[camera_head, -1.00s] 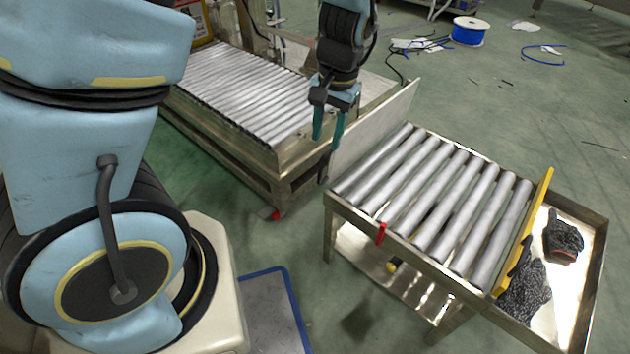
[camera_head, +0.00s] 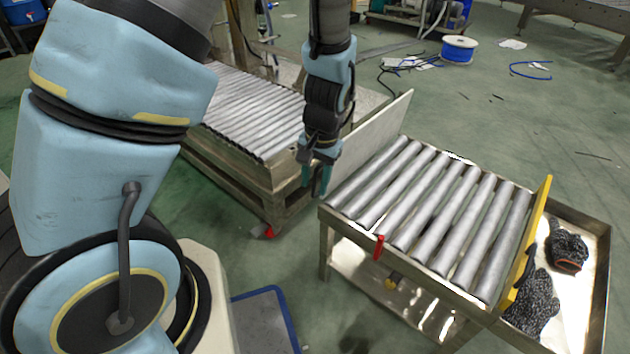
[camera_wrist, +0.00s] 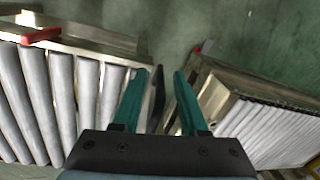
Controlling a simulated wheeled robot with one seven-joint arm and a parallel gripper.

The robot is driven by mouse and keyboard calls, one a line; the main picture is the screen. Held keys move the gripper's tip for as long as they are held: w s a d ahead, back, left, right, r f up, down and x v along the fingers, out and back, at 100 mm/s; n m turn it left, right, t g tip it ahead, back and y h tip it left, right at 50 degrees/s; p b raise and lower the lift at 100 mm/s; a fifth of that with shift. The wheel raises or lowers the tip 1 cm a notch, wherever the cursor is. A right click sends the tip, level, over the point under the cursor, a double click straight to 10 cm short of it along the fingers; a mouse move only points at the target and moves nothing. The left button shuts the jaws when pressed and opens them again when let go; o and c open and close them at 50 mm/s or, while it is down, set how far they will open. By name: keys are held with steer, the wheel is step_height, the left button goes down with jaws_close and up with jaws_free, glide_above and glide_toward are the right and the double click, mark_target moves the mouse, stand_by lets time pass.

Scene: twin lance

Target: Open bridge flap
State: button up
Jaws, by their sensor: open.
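The bridge flap (camera_head: 377,132) is a pale grey plate standing up along the left edge of the near roller table (camera_head: 335,203). My gripper (camera_head: 317,188) points down into the gap between the two roller tables, beside the near end of the flap. In the wrist view my gripper (camera_wrist: 164,72) has its two teal fingers apart. A slim dark bar (camera_wrist: 158,92) shows between the fingers; I cannot tell whether either finger touches it. The flap's near end is partly hidden behind my gripper in the head view.
The other roller table (camera_head: 255,112) stands left of the gap. A red clip (camera_head: 378,247) is on the near table's front rail. A yellow stop bar (camera_head: 527,245) and dark gloves (camera_head: 567,247) are at its right end. A blue-edged mat (camera_head: 262,318) lies in front.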

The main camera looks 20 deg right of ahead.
jaws_close()
stand_by(1.4)
